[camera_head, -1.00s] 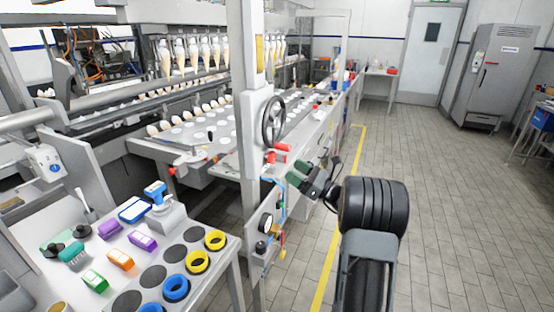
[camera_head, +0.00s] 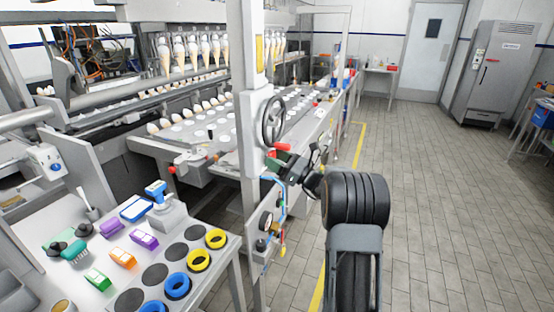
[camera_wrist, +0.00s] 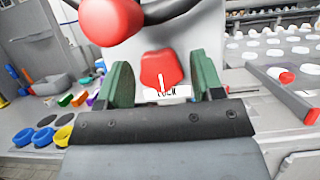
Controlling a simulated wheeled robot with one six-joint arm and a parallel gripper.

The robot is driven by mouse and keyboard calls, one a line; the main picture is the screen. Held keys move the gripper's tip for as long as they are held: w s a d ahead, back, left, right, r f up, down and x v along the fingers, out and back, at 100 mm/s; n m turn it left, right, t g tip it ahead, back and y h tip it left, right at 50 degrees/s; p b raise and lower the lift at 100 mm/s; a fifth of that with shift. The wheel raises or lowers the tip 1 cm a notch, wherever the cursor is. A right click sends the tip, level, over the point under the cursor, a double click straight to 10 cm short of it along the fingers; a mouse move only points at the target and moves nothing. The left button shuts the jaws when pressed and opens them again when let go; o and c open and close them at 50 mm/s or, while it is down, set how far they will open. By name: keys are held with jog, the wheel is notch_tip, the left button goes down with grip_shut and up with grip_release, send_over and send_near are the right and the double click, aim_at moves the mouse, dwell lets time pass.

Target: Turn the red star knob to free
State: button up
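The red star knob (camera_wrist: 160,66) is on the grey machine panel in the middle of the wrist view. Its white pointer line points down at a white label (camera_wrist: 167,92) that appears to read LOCK and is partly covered by my gripper. My gripper (camera_wrist: 163,62) is open, with one green finger on each side of the knob. A narrow gap seems to show on both sides; I cannot tell whether either finger touches. In the head view my gripper (camera_head: 277,162) is at the machine post, below the handwheel, and the knob is not clearly visible there.
A black handwheel (camera_head: 273,121) with a red handle (camera_wrist: 110,20) is just above my gripper. Gauges and coloured hoses (camera_head: 267,222) are below it. A table (camera_head: 215,278) with rings and coloured blocks stands at left. The floor (camera_head: 430,200) at right is clear.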

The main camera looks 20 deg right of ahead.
jog(key=c, duration=0.7)
jog(key=shift+f+n+b, duration=0.1)
jog(key=shift+n+b, duration=0.2)
jog(key=shift+b, duration=0.05)
jog(key=shift+d+n+g+y+b, duration=0.1)
jog(key=shift+n+g+y+b, duration=0.25)
jog(key=shift+n+g+b, duration=1.75)
jog(key=shift+a+n+g+y+b, duration=0.1)
jog(key=shift+n+g+y+b, duration=0.5)
jog(key=shift+n, duration=2.95)
jog(key=shift+d+n+g+y+b, duration=0.15)
jog(key=shift+n+g+b, duration=1.15)
jog(key=shift+n, duration=1.55)
jog(key=o, duration=0.9)
jog(key=shift+c, duration=0.2)
